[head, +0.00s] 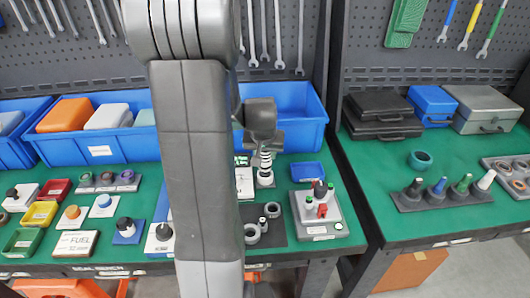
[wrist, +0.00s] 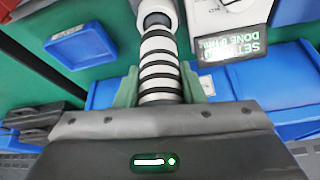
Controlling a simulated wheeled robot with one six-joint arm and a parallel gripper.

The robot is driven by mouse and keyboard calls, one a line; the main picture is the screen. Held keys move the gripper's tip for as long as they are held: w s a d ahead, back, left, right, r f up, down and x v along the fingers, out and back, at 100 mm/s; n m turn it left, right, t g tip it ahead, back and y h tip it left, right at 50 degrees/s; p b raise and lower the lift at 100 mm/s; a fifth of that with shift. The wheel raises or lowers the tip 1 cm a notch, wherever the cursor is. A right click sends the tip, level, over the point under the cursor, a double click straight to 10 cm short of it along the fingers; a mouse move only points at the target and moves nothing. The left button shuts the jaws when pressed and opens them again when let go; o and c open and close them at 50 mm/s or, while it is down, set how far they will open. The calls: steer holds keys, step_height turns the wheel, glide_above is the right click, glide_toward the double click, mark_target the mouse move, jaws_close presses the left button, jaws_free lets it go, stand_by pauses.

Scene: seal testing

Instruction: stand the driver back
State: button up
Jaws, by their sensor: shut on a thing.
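The driver (wrist: 158,62) is a cylinder ringed in black and white. In the wrist view it runs from between my green fingers up to a white and grey end. My gripper (wrist: 158,90) is shut on it, one finger on each side. In the head view, my gripper (head: 264,138) is above the front bench, and the ringed driver (head: 265,160) points down from it, looking upright. A light grey holder (head: 265,181) is right at its lower end. I cannot tell whether the driver is seated in it or just above.
A small lit display (wrist: 233,43) is beside the driver. A blue tray (head: 307,171) and a grey fixture (head: 322,213) stand to its right. Blue bins (head: 297,105) are behind. Several coloured-top pieces stand in a rack (head: 436,199) on the right bench. My arm hides the middle.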

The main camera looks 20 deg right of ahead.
stand_by(0.5)
steer(key=o, duration=1.2)
steer(key=shift+c, duration=0.2)
